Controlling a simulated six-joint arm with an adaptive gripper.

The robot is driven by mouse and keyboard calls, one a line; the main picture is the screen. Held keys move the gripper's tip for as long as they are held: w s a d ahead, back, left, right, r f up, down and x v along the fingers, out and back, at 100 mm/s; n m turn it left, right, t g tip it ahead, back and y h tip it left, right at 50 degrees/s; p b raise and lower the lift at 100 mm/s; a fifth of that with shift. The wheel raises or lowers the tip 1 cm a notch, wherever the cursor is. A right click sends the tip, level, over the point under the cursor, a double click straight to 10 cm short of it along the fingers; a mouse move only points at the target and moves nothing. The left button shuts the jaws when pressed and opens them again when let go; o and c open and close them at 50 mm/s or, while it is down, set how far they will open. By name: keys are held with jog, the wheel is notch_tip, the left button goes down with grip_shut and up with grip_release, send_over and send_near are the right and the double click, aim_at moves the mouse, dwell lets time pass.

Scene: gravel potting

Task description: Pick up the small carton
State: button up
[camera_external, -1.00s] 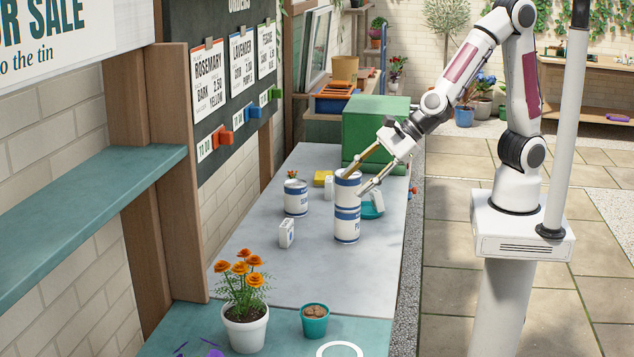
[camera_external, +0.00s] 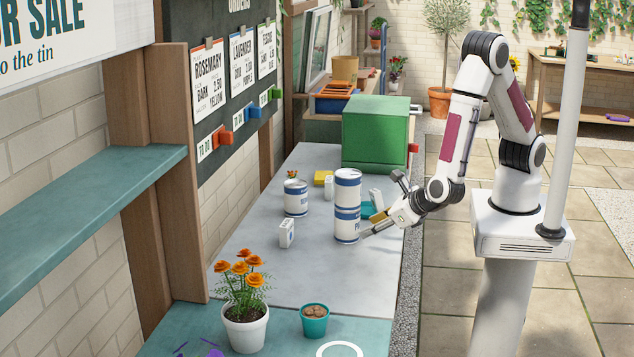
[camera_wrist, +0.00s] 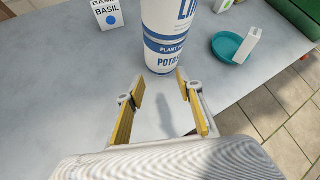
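Several small white cartons show. One, marked BASIL in the wrist view (camera_wrist: 106,14), stands on the grey table left of the stacked tins (camera_external: 287,232). Another small carton (camera_external: 329,188) stands behind the stack. A third (camera_external: 376,198) leans in a teal saucer (camera_wrist: 226,50), also seen in the wrist view (camera_wrist: 247,46). My gripper (camera_external: 381,207) is low at the table's right side, open and empty. In the wrist view its yellow-padded fingers (camera_wrist: 160,82) point at the lower tin (camera_wrist: 163,55), apart from it.
An upper tin (camera_external: 347,188) rests on the lower tin. A shorter tin (camera_external: 296,198) stands left, a yellow block (camera_external: 322,178) behind it. A green box (camera_external: 375,134) stands at the back. Potted marigolds (camera_external: 244,328) and a teal pot (camera_external: 314,320) are in front.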

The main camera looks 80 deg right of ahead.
aim_at(378, 194)
jog(key=d+m+h, duration=0.1)
jog(key=d, duration=0.1)
jog(key=s+d+f+m+h, duration=0.1)
jog(key=d+m+h, duration=0.1)
jog(key=s+d+m+h, duration=0.1)
jog(key=d, duration=0.1)
jog(key=shift+d+f+h, duration=0.25)
jog(key=shift+f+h, duration=0.15)
jog(key=d+m+h, duration=0.1)
jog(key=d+h, duration=0.1)
jog(key=d, duration=0.1)
jog(key=d+m+g+h, duration=0.1)
jog(key=d+h, duration=0.1)
jog(key=d, duration=0.1)
jog(key=d+m+h, duration=0.2)
jog(key=d, duration=0.1)
jog(key=shift+w+r, duration=0.3)
jog(key=shift+r, duration=0.1)
jog(key=shift+x, duration=1.25)
jog(key=shift+w+d+r, duration=0.15)
jog(key=shift+w+d, duration=0.1)
jog(key=shift+d, duration=0.6)
jog(key=shift+w+d+r, duration=0.2)
jog(key=shift+d, duration=0.6)
jog(key=shift+x, duration=0.95)
